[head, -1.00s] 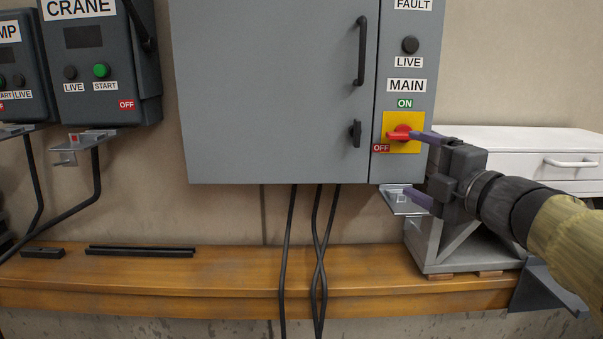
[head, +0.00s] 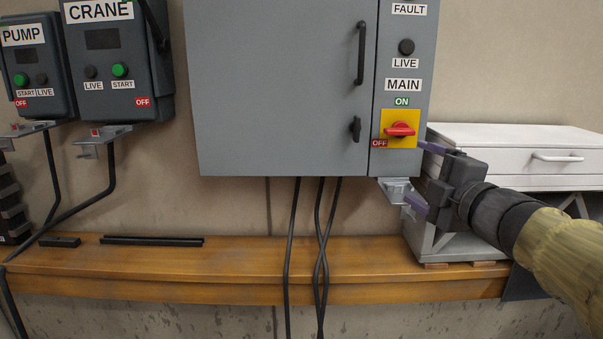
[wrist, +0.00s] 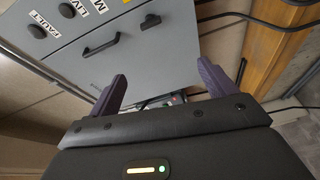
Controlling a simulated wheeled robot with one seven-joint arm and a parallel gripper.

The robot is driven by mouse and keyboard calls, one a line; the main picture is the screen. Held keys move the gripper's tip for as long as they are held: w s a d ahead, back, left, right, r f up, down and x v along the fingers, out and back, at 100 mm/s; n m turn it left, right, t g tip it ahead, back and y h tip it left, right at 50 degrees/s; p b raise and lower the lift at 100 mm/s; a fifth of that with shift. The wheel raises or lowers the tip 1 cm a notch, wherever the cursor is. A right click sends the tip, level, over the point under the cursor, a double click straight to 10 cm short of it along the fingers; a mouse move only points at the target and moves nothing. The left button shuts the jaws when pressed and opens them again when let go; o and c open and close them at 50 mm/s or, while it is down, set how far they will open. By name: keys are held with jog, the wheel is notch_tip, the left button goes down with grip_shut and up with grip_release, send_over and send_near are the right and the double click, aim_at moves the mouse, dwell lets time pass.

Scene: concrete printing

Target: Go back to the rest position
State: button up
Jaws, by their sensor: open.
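My gripper (head: 424,178) is open and empty, just right of the lower right corner of the large grey cabinet (head: 275,90). Its two purple fingers are spread wide, and they also show in the wrist view (wrist: 165,90). The red rotary handle (head: 400,129) on its yellow plate lies level, between the ON label above and the OFF label at lower left. The upper finger is close to the plate's right side; whether it touches anything is unclear. The lower finger is near a small metal bracket (head: 398,190) under the cabinet.
The PUMP box (head: 35,70) and CRANE box (head: 115,60) hang at left. A wooden ledge (head: 230,262) runs below, with black bars (head: 150,240) on it. Black cables (head: 320,230) hang under the cabinet. A white drawer unit (head: 515,150) stands behind my gripper.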

notch_tip(320, 180, down, 20)
jog(key=s+m+g+h+p, duration=0.2)
jog(key=m+g+h+p, duration=0.3)
jog(key=m, duration=0.9)
jog(key=s+a+f+m+g, duration=0.3)
jog(key=s+f+g, duration=0.1)
jog(key=s+f, duration=0.2)
jog(key=s+a+f+m+g, duration=0.2)
jog(key=s+f+g, duration=0.3)
jog(key=s, duration=0.3)
jog(key=shift+s+a+f+m, duration=0.15)
jog(key=shift+a+f+m, duration=0.3)
jog(key=shift+f, duration=0.2)
